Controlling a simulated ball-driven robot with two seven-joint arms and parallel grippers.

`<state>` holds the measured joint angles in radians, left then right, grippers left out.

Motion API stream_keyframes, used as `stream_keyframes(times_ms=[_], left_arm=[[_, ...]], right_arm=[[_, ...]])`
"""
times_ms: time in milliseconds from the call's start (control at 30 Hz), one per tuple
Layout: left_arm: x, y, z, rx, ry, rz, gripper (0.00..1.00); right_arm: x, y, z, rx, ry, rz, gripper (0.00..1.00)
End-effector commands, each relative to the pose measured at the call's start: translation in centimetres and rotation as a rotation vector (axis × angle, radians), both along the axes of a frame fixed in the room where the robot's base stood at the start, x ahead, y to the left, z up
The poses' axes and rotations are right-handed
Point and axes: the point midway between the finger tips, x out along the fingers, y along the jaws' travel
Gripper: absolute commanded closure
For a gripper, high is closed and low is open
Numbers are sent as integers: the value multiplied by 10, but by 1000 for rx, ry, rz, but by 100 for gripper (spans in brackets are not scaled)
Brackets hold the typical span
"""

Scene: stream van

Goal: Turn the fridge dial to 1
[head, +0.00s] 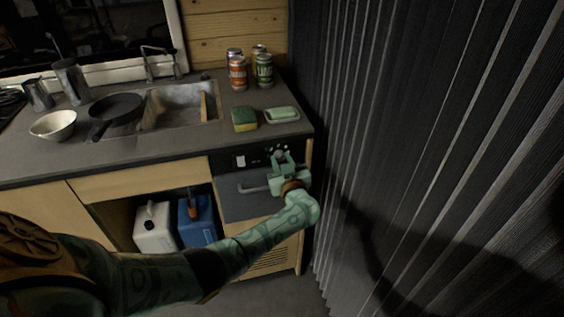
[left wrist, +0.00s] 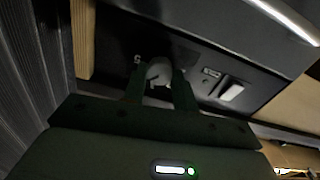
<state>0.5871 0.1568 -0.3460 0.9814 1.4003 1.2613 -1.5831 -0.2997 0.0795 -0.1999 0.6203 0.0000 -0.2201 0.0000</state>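The fridge (head: 240,200) is a dark-fronted drawer unit under the right end of the counter, with a black control strip and a bar handle. My left gripper (head: 281,160) is at the right part of that strip, in front of the fridge dial. My right gripper is not in view.
A pale switch (left wrist: 231,92) is beside the dial on the strip. A sponge (head: 244,119), a soap dish (head: 281,115) and several cans (head: 238,72) stand on the counter above. A dark pleated curtain (head: 400,130) hangs close on the right.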

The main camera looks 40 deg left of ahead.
Motion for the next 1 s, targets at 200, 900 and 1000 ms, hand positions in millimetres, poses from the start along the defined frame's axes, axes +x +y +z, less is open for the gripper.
stream_keyframes(times_ms=[200, 900, 1000], left_arm=[[0, -1, -1, -19, -21, -1, 94], [-1, -1, -3, -375, -432, 1, 94], [-1, -1, -3, -436, -505, 1, 94]], right_arm=[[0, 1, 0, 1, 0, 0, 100], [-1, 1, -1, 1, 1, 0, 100], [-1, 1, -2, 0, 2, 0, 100]])
